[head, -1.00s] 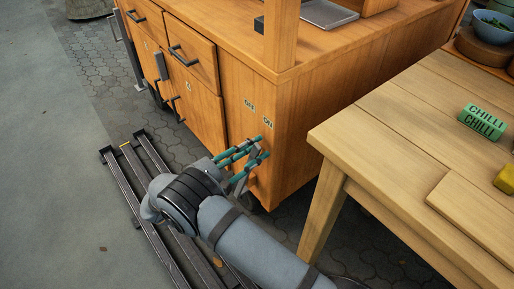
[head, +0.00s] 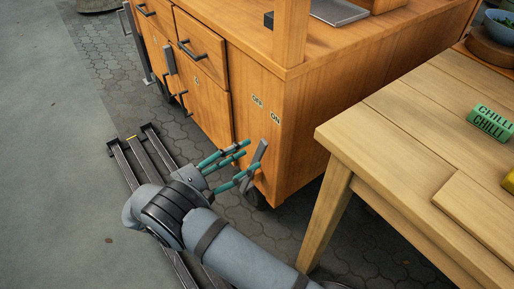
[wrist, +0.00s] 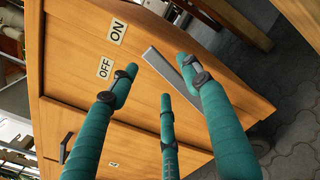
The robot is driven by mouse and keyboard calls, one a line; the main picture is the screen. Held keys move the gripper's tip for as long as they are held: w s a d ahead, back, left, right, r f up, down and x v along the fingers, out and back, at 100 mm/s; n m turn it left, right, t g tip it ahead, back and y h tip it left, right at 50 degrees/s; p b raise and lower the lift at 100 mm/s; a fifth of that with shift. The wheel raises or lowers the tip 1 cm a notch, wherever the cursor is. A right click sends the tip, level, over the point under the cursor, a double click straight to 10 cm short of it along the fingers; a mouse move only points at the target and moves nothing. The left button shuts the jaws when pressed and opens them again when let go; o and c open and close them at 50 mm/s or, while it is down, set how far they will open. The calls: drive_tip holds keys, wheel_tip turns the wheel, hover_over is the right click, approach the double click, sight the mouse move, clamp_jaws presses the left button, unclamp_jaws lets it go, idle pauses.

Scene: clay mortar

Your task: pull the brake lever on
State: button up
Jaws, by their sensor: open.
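The brake lever (head: 263,152) is a flat grey bar on the end panel of the wooden cart. It is tilted, with its upper end below the ON label (head: 276,118), which sits right of the OFF label (head: 258,101). My gripper (head: 246,158) has teal fingers, spread open, just left of the lever. The lower finger overlaps the lever in the head view; I cannot tell whether they touch. In the wrist view the lever (wrist: 165,66) shows beyond the open fingers (wrist: 160,78), partly hidden by the right one. Nothing is held.
The wooden cart (head: 300,95) has drawers and doors with dark handles on its left face. A wooden table (head: 400,140) with a green CHILLI block (head: 491,122) stands close on the right. Dark rails (head: 130,175) lie on the paving at left.

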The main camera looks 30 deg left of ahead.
sight(259, 146)
drive_tip(key=v, duration=0.5)
drive_tip(key=shift+s+a, duration=0.1)
drive_tip(key=shift+s, duration=0.3)
drive_tip(key=x, duration=1.2)
drive_tip(key=shift+w, duration=0.2)
drive_tip(key=shift+a+r, duration=0.1)
drive_tip(key=shift+a, duration=0.05)
drive_tip(key=shift+a+n, duration=0.3)
drive_tip(key=shift+a, duration=0.1)
